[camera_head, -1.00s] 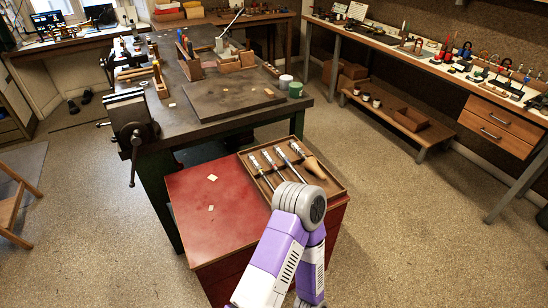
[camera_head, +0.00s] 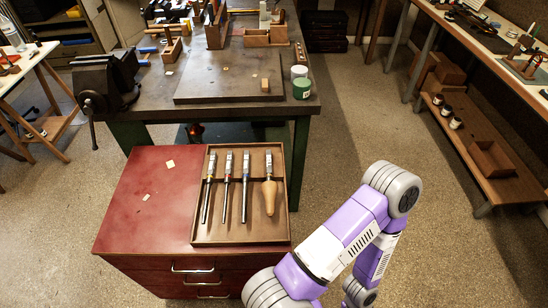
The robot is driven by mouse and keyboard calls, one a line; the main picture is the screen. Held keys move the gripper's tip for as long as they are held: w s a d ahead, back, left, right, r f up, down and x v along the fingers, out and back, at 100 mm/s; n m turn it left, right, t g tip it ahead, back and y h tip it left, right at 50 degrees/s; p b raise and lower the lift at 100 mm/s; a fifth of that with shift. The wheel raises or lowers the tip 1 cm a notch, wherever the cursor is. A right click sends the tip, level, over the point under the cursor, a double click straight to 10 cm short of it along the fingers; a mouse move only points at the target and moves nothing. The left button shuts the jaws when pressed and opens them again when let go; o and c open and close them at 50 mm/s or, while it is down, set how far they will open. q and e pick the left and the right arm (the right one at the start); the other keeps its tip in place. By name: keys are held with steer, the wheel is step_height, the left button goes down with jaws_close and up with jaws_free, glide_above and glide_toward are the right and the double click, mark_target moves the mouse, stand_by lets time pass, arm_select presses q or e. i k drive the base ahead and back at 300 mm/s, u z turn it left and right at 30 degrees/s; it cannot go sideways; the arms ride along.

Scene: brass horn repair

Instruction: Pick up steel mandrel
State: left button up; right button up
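A shallow wooden tray (camera_head: 215,232) lies on top of a red drawer cabinet. In it lie three slender metal tools side by side: the left one (camera_head: 207,190), the middle one (camera_head: 228,188) and the right one (camera_head: 246,185). At the tray's right end lies a tool with a bulbous wooden part (camera_head: 269,196). I cannot tell for sure which of the slender tools is the steel mandrel. My purple and white arm stands to the right of the tray, apart from it. Neither gripper shows in the head view.
The red cabinet (camera_head: 140,205) has bare room left of the tray, with two small pale scraps. A low wooden shelf (camera_head: 470,150) stands at right.

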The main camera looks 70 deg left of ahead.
mark_target(229, 155)
steer(key=i, duration=0.95)
steer(key=u, duration=2.4)
